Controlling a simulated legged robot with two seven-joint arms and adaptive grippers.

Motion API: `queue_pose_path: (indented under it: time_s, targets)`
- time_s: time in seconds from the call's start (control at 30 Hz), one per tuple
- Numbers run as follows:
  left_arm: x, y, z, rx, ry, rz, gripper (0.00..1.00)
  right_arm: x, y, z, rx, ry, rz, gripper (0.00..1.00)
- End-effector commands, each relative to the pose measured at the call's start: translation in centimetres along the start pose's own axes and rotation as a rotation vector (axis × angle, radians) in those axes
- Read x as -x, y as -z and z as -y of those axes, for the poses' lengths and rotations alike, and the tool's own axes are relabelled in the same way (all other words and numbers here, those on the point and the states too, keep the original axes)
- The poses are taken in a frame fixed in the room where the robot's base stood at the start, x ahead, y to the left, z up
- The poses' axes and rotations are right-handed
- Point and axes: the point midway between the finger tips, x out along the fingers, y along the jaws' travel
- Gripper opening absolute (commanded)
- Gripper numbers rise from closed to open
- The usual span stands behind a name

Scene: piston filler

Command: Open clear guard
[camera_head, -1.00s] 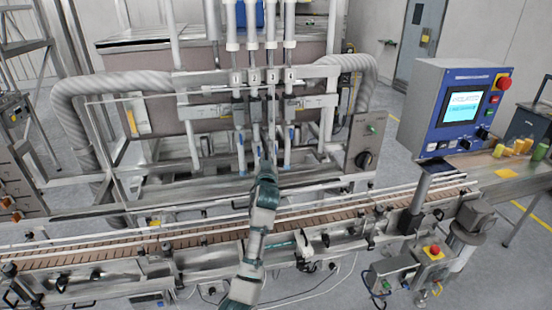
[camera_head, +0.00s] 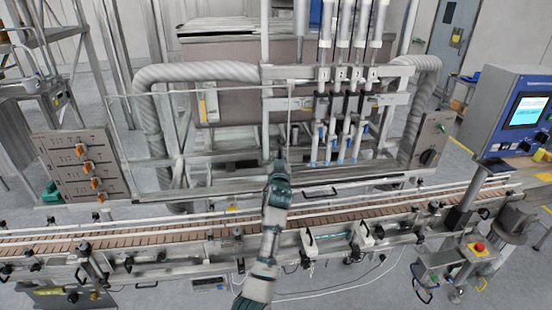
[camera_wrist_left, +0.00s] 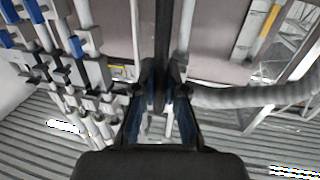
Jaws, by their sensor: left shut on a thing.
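The clear guard (camera_head: 200,91) is a see-through panel with a thin pale edge, in front of the left part of the filling machine in the head view. Its exact outline is hard to make out. My left gripper (camera_head: 279,158) is at its right side, left of the filling nozzles. In the left wrist view my left gripper (camera_wrist_left: 163,95) is shut on a dark upright strip (camera_wrist_left: 163,45), which looks like the guard's edge or handle. The fingers hide the gripped part. My right gripper is not in view.
Several filling nozzles (camera_head: 338,130) stand right of my left gripper. A conveyor (camera_head: 390,208) runs across below, under my left arm. A ribbed hose (camera_head: 152,125) stands behind the guard. A blue control panel (camera_head: 505,110) is at the right.

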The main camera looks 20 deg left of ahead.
Motion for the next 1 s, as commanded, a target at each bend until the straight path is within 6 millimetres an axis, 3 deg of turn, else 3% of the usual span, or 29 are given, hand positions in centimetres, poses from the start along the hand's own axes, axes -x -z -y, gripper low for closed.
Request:
queue_pose_path:
  time_s: [0.4, 0.43, 0.5, 0.73, 0.83, 1.0]
  targets:
    - [-0.1, 0.2, 0.7, 0.005, 0.000, -0.004, 0.00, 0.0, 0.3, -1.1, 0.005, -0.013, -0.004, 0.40]
    - [-0.1, 0.2, 0.8, 0.005, 0.000, -0.004, 0.18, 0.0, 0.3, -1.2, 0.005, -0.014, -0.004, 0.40]
    - [0.0, 0.2, 0.8, 0.006, 0.000, -0.004, 0.36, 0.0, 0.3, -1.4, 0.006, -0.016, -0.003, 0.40]
    - [-0.1, 0.1, 0.8, 0.006, 0.000, -0.002, 0.37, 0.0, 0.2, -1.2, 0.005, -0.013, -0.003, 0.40]
    - [0.0, 0.0, 0.7, 0.005, 0.000, -0.002, 0.37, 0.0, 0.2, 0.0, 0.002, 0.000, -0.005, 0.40]
    - [1.6, 0.0, 0.6, 0.005, -0.001, -0.003, 0.37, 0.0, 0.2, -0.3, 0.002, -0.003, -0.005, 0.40]
